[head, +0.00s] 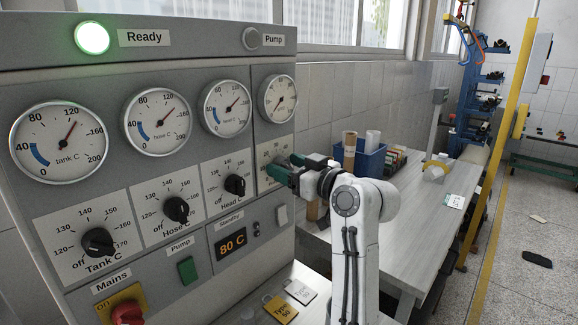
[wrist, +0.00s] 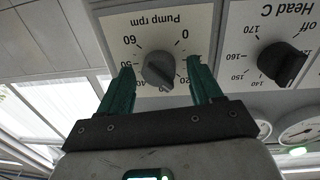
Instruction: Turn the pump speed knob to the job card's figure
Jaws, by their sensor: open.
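The dark pump speed knob (wrist: 160,70) sits on a white plate marked "Pump rpm", upside down in the wrist view. Its scale shows 0, 20, 40, 50 and 60; I cannot tell exactly where its pointer stands. My gripper (wrist: 162,82) is open, its green fingers on either side of the knob. I see gaps but cannot tell how deep the fingertips reach. In the head view my gripper (head: 287,171) is at the pump plate and hides the knob. A yellow tag (head: 281,310) reads like "Type 60"; a white tag (head: 300,291) lies beside it. Which is the job card is unclear.
The Head C knob (head: 235,186) is close left of my gripper, with the Hose C (head: 176,210) and Tank C (head: 98,242) knobs farther left. The Ready lamp (head: 92,38) glows green. A bench (head: 410,215) holding a blue bin (head: 368,160) stands right.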

